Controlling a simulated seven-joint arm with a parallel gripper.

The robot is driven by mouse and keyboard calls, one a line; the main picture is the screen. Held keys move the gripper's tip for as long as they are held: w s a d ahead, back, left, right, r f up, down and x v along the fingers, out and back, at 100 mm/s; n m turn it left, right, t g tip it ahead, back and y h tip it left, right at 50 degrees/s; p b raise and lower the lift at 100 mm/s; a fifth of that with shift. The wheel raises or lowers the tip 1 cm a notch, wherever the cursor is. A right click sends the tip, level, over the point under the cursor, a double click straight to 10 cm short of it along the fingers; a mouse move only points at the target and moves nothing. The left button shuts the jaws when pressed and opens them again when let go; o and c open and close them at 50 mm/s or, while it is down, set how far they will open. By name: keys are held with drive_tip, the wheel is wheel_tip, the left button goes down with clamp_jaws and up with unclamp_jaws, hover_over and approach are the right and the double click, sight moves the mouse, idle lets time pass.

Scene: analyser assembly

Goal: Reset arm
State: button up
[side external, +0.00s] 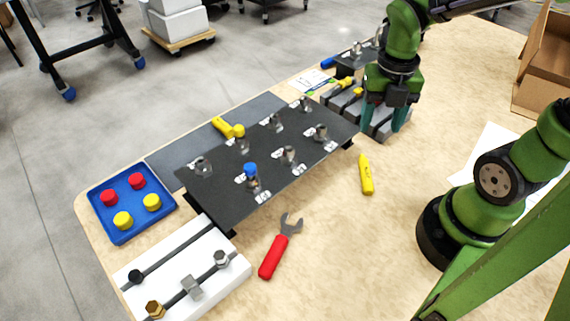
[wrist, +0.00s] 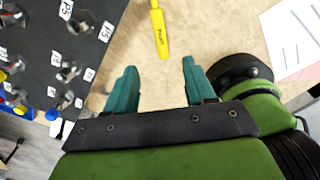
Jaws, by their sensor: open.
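My gripper (side external: 385,116) is open and empty, with its teal fingers pointing down near the grey slotted blocks (side external: 350,105) at the back right of the black panel. In the wrist view the two fingers of my gripper (wrist: 154,88) stand apart with bare table between them. The black panel (side external: 222,192) carries several labelled metal fittings. One fitting has a blue cap (side external: 250,169) on it. A yellow piece (side external: 222,127) lies at the panel's back edge. A yellow marker (side external: 366,175) lies on the table and also shows in the wrist view (wrist: 158,30), beyond the fingers.
A blue tray (side external: 122,238) with red and yellow caps stands at the left. A white block (side external: 230,272) with bolts and a red-handled wrench (side external: 272,256) are in front. A cardboard box (side external: 543,65) is at the right. The table's middle right is mostly clear.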

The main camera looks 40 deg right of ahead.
wheel_tip(320, 180, up, 10)
drive_tip(key=a+m+t+y, duration=0.2)
drive_tip(key=m+t, duration=0.5)
drive_tip(key=m, duration=2.4)
drive_tip(key=shift+a+f, duration=0.15)
drive_tip(key=shift+a, duration=0.15)
drive_tip(key=shift+w, duration=0.1)
